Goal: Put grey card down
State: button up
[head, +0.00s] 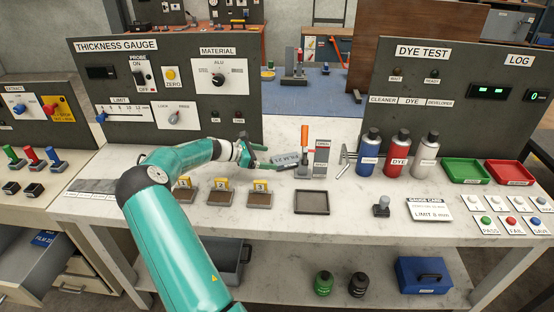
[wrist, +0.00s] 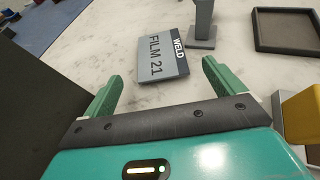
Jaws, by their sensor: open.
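The grey card (wrist: 163,55), marked FILM 21 and WELD, appears to lie flat on the pale bench just beyond my fingertips in the wrist view. It also shows in the head view (head: 286,160), partly covered by my gripper. My gripper (wrist: 162,78) is open, with its two green fingers apart and nothing between them. In the head view my gripper (head: 262,154) is low over the bench, at the left of the card. Whether a fingertip touches the card is not clear.
A grey upright stand (head: 321,158) and an orange-handled tool (head: 304,140) stand right of the card. An empty dark tray (head: 312,202) lies in front. Yellow numbered blocks (head: 222,192) are nearer my arm. Blue, red and white bottles (head: 397,155) stand right; the thickness gauge panel (head: 150,90) rises behind.

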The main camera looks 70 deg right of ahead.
jog(key=v, duration=0.5)
jog(key=shift+a, duration=0.1)
jog(key=w+a+r+m+t+y, duration=0.15)
jog(key=w+a+r+t, duration=0.25)
jog(key=a, duration=0.7)
jog(key=w+a+r+m+t+y, duration=0.1)
jog(key=w+a+r+m+t, duration=0.2)
jog(key=a, duration=0.9)
jog(key=w+a+r+m+t+y, duration=0.15)
jog(key=w+a+r+t, duration=0.35)
jog(key=a, duration=0.6)
jog(key=s+a+r+t+y, duration=0.1)
jog(key=s+a+r, duration=0.1)
jog(key=a, duration=0.9)
jog(key=s+a+r+t+y, duration=0.1)
jog(key=a+r, duration=0.4)
jog(key=a, duration=0.6)
jog(key=shift+s+a+m+t+y, duration=0.35)
jog(key=shift+s+t, duration=0.35)
jog(key=shift+s, duration=0.25)
jog(key=shift+o, duration=0.5)
jog(key=s+a+t, duration=0.1)
jog(key=s+a, duration=0.4)
jog(key=a, duration=0.2)
jog(key=shift+s+a+f+y, duration=0.2)
jog(key=shift+s+a+y, duration=0.15)
jog(key=shift+y, duration=0.1)
